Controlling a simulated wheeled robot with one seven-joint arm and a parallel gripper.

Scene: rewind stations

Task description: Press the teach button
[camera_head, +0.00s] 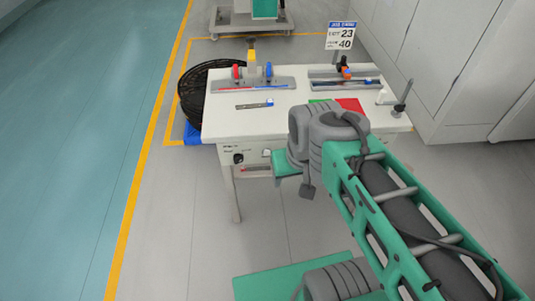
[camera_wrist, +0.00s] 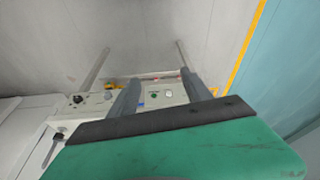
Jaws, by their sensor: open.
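My gripper (camera_wrist: 160,78) is open and empty in the wrist view, its two grey fingers apart over the station's front panel (camera_wrist: 95,103). Between the fingers I see a small green button (camera_wrist: 153,94) and a pale round one (camera_wrist: 168,93). The labels are too small to read, so I cannot tell which is the teach button. A black knob (camera_wrist: 77,99) sits further left on that panel. The knob (camera_head: 238,158) also shows in the head view, where my arm covers the panel's right part. I cannot tell whether the fingers touch the panel.
The white table (camera_head: 225,125) carries a fixture (camera_head: 280,84) with red and blue parts, and a green and red mat (camera_head: 349,104). A black coil (camera_head: 193,92) stands at its left. Grey cabinets (camera_head: 440,60) are at the right. The floor at left is clear.

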